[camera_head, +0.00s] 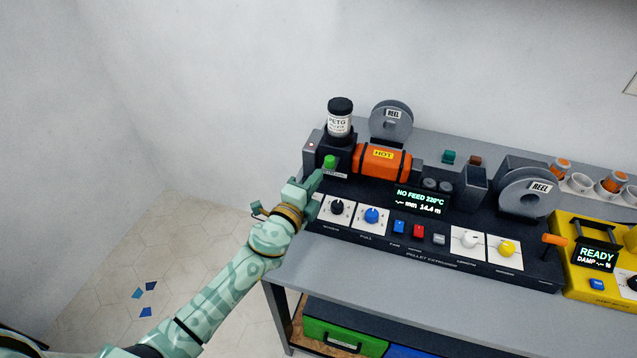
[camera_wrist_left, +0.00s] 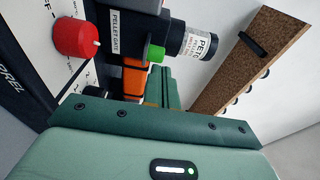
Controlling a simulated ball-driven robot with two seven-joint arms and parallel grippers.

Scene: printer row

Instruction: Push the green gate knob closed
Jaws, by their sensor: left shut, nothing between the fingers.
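The green gate knob (camera_head: 330,161) sticks up on the dark block at the left end of the pellet extruder, below the PETG bottle. It also shows in the left wrist view (camera_wrist_left: 155,54), beside a "PELLET GATE" label (camera_wrist_left: 121,26). My left gripper (camera_head: 318,179) is shut and empty. Its fingertips are just below the knob in the head view, and I cannot tell whether they touch it. In the left wrist view the shut fingers (camera_wrist_left: 166,88) point toward the knob's side. My right gripper is in neither view.
The PETG bottle (camera_head: 340,119) stands behind the knob, and the orange "HOT" barrel (camera_head: 383,162) is to its right. Dials (camera_head: 372,215) line the extruder's front. A red knob (camera_wrist_left: 76,40) shows in the left wrist view. Open floor (camera_head: 190,245) lies left of the bench.

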